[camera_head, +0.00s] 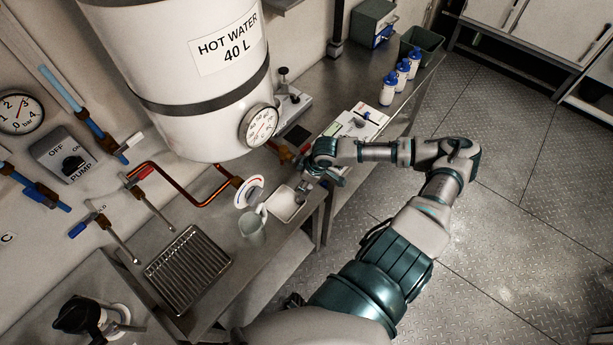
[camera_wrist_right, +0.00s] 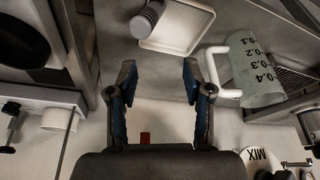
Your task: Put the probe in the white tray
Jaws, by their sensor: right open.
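The white tray (camera_head: 283,206) sits on the steel bench below the tank, and it also shows at the top of the right wrist view (camera_wrist_right: 184,28). A grey ribbed cylinder, which looks like the probe (camera_wrist_right: 147,19), lies at the left edge of the tray in that view. Part of it is cut off by the frame, and I cannot tell whether it rests wholly inside. My right gripper (camera_wrist_right: 158,80) is open and empty, with its fingers just short of the tray and the probe. In the head view my right gripper (camera_head: 318,170) is beside the tray. My left gripper is not in view.
A measuring jug (camera_head: 252,226) stands close to the tray, with a wire rack (camera_head: 187,268) further left. The hot water tank (camera_head: 185,75) hangs above the bench. Several white bottles with blue caps (camera_head: 388,88) stand farther back. Floor to the right is clear.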

